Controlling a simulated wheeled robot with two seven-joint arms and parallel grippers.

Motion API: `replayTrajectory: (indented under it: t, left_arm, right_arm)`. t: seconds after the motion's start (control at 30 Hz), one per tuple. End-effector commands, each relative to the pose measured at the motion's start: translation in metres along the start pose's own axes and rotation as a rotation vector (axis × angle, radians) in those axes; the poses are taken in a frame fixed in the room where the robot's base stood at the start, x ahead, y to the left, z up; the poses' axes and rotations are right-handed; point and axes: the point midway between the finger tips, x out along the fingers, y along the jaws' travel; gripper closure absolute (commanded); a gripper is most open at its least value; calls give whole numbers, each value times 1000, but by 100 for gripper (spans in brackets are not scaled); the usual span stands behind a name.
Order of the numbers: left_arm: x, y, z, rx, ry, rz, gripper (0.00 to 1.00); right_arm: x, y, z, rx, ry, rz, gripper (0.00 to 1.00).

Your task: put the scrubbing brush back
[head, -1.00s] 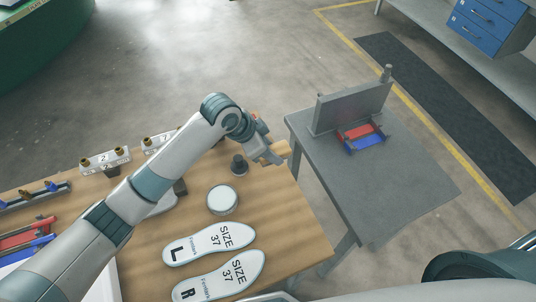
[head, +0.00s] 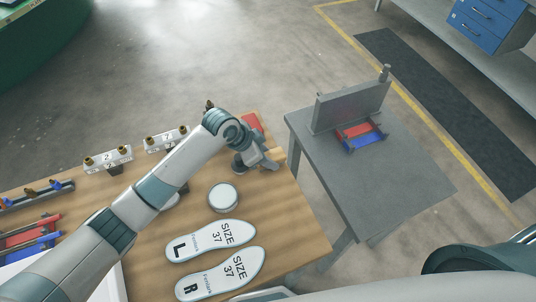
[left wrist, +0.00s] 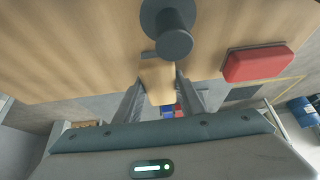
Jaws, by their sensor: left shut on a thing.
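My left gripper (head: 264,162) is over the far right corner of the wooden table, beyond the round tin. In the left wrist view, the gripper's two fingers (left wrist: 158,88) are closed on a pale wooden block, which looks like the scrubbing brush (left wrist: 157,73). Its bristles are hidden. A dark grey knob on a round base (left wrist: 174,40) stands on the table just ahead of the fingers. In the head view my gripper mostly covers the brush. I cannot tell whether the brush touches the table. My right gripper is not in view.
A red block (head: 251,121) lies near the table's far edge. The round tin (head: 223,197) and two size 37 insoles (head: 212,241) lie nearer. Numbered blocks (head: 107,158) stand at left. A grey table (head: 405,180) with a red and blue fixture stands right, across a gap.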

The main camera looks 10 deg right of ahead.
Motion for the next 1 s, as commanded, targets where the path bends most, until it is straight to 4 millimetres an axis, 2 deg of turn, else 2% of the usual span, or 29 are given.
replayTrajectory:
  t: [0.47, 0.5, 0.57, 1.0]
  left_arm:
    - [6, 0, 4, 0, -1, 0, 82]
    - [6, 0, 4, 0, -2, 0, 60]
    - [6, 0, 4, 0, -2, 1, 46]
    - [10, 5, 7, 0, -8, 10, 46]
  right_arm:
    - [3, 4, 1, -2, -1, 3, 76]
    - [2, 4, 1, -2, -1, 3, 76]
    - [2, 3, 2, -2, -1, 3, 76]
    - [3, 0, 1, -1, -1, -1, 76]
